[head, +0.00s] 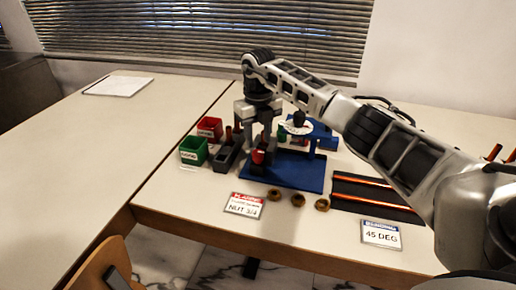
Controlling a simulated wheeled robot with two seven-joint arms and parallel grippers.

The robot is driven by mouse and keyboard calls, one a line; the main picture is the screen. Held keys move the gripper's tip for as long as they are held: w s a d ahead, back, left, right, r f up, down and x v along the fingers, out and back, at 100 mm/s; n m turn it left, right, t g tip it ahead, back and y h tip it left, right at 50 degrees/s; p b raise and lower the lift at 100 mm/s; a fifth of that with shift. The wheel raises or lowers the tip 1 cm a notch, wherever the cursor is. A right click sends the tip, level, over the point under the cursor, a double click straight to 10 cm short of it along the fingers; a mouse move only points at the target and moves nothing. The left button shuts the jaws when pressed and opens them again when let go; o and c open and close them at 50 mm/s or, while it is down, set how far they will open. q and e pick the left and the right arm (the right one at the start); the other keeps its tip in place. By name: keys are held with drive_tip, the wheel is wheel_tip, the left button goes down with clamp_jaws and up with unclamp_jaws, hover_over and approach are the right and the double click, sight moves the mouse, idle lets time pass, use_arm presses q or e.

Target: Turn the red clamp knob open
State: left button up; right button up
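The red clamp knob (258,156) shows low at the left end of the blue gauge rig base (299,172). My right arm reaches in from the right, and its gripper (257,142) points down right at the knob. The gripper hides the knob's upper part. I cannot tell whether the fingers touch the knob or are closed on it. A white round dial (296,127) and blue rig parts stand behind, partly covered by my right arm. My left gripper is not in view.
A red bin (209,128), a green bin (194,151) and a dark grey holder (227,154) stand left of the rig. Several brass nuts (298,200) and a NUT 3/4 sign (244,205) lie in front. A dark rod tray (376,197) is at right. The left table is mostly clear.

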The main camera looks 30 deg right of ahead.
sight(258, 152)
drive_tip(key=shift+f, duration=2.35)
drive_tip(key=c, duration=0.7)
